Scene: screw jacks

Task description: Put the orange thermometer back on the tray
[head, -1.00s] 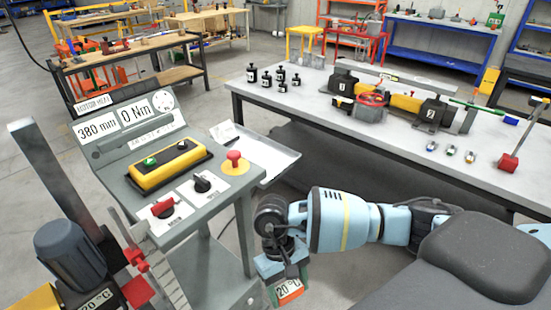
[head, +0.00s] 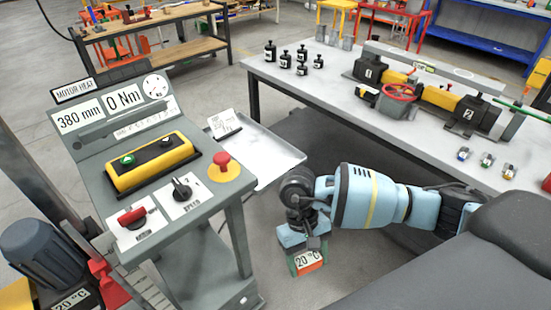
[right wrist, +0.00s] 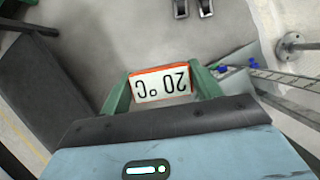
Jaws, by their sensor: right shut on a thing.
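The orange thermometer (head: 309,263) has a white face reading 20 °C. My right gripper (head: 304,256) is shut on it and holds it in the air, right of the console's column. In the right wrist view the thermometer (right wrist: 161,84) sits between the two green fingers of my right gripper (right wrist: 162,90), its face upside down. The grey tray (head: 275,157) is fixed at the right side of the console, above and left of the gripper in the head view. A small white card stands at its back. My left gripper is not in view.
The console (head: 235,220) with buttons and knobs stands just left of my right arm. A motor (head: 45,260) with another 20 °C display is at lower left.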

